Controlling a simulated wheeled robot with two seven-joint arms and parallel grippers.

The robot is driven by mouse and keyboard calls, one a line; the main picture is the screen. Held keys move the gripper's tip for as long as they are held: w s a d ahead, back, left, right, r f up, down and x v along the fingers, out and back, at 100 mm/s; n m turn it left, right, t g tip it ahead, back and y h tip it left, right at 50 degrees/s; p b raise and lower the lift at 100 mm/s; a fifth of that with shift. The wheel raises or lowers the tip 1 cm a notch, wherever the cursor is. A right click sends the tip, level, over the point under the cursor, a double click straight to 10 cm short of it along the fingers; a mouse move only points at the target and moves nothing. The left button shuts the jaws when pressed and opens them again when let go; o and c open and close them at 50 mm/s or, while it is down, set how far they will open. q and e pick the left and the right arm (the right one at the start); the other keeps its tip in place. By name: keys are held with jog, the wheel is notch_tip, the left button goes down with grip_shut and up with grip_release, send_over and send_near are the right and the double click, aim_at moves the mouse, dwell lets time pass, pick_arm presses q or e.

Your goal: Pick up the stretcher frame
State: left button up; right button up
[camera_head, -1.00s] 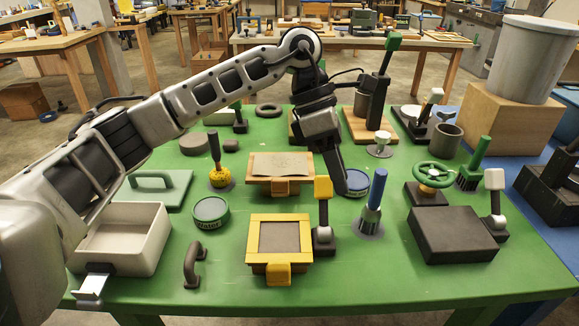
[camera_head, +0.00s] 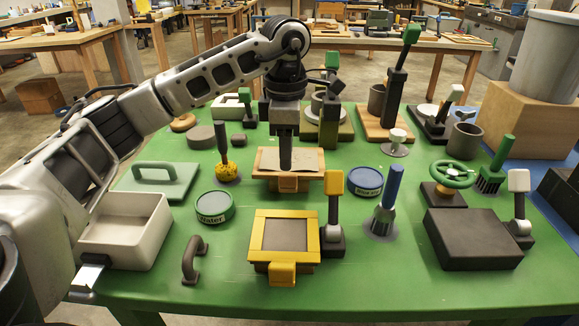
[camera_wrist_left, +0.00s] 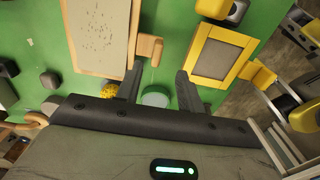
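Two frames lie on the green table, and I cannot tell for sure which is the stretcher frame. One is a pale wooden frame (camera_head: 268,166) with a beige sheet and a wooden front tab; it also shows in the left wrist view (camera_wrist_left: 127,42). The other is yellow (camera_head: 253,240) with a grey panel and yellow tab, also in the wrist view (camera_wrist_left: 237,68). My left gripper (camera_head: 286,168) points down over the wooden frame in the head view. In the wrist view its open fingers (camera_wrist_left: 157,85) have the wooden tab beyond the gap between them. It holds nothing. My right gripper is out of view.
A green-lidded tin (camera_head: 214,206), a yellow-based brush (camera_head: 227,172) and a blue tin (camera_head: 366,181) stand close by. A yellow-topped lever (camera_head: 334,215) adjoins the yellow frame. A white tray (camera_head: 125,235) is at left.

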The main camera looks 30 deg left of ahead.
aim_at(288, 174)
pick_arm(q)
jog(key=f, duration=0.5)
jog(key=shift+w+f, duration=0.15)
jog(key=shift+w, duration=0.15)
grip_shut()
